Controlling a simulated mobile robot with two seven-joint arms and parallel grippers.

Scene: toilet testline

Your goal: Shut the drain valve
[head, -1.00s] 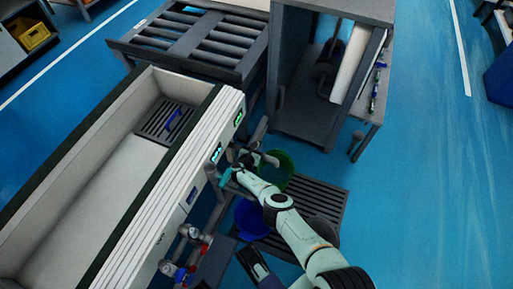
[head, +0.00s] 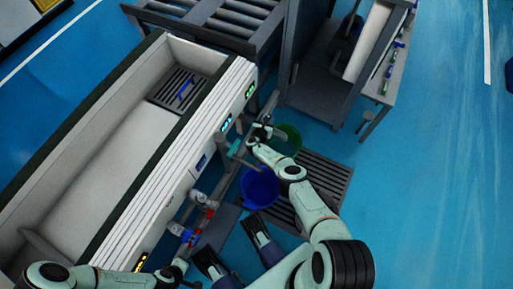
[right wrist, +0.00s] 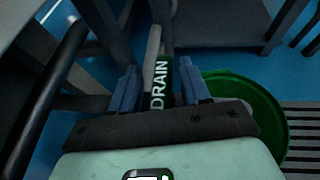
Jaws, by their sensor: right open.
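The drain valve's dark green handle (right wrist: 160,85), marked DRAIN, shows in the right wrist view between the two blue fingers of my right gripper (right wrist: 163,85). A grey bar (right wrist: 153,45) runs beyond it. My right gripper is open around the handle; I cannot tell whether either finger touches it. In the head view my right gripper (head: 263,131) is at the pipework by the end of the tank, and the handle is hardly visible there. My left gripper (head: 180,270) is at the bottom, below the red and blue valves; its jaws are too small to read.
A green bucket (right wrist: 262,105) stands right of my right gripper. A blue bucket (head: 260,187) stands on the dark slatted floor grate (head: 325,178). The long white tank (head: 90,165) fills the left. Red and blue valves (head: 178,230) stick out from its side. Open blue floor lies right.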

